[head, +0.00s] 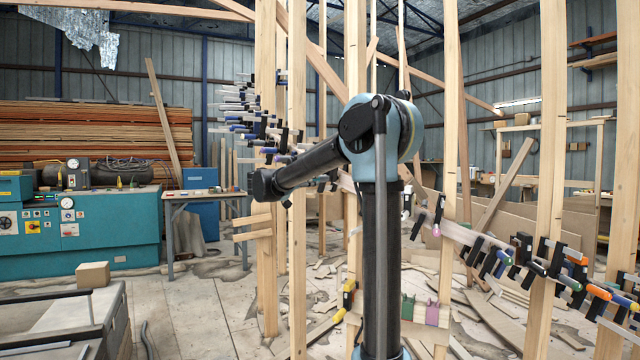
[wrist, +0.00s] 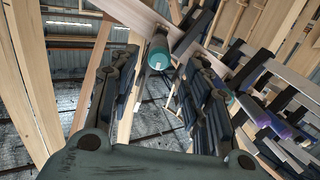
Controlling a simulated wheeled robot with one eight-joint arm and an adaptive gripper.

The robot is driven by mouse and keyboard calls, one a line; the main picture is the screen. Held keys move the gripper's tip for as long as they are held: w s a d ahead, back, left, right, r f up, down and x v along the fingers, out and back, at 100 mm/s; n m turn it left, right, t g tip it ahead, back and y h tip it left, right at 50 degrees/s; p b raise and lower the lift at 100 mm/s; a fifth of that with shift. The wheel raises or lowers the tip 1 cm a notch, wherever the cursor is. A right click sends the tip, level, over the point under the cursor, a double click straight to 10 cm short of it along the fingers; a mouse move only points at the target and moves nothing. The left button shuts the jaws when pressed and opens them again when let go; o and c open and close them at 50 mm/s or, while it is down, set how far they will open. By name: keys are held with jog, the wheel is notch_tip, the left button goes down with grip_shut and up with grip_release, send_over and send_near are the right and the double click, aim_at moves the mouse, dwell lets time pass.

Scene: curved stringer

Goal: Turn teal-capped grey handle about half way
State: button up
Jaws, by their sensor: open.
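The teal-capped handle (wrist: 158,52) shows in the upper middle of the wrist view, its round cap facing the camera. It lies between the fingers of my gripper (wrist: 161,68), nearer the far ends of the fingers. My gripper is open, with a finger on each side of the handle. I see a gap on both sides and cannot tell any contact. Most of the handle's grey body is hidden behind its cap. In the head view I cannot make out my gripper or this handle for certain; my arm reaches left there.
Several other clamps with dark bars crowd the right of the wrist view, one with a purple-capped handle (wrist: 278,124). In the head view clamps line the curved stringer (head: 460,232) among upright wooden posts (head: 297,200). A teal machine (head: 110,235) stands at the left.

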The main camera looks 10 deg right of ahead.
jog(key=x, duration=0.8)
jog(key=shift+w+d, duration=0.3)
grip_shut()
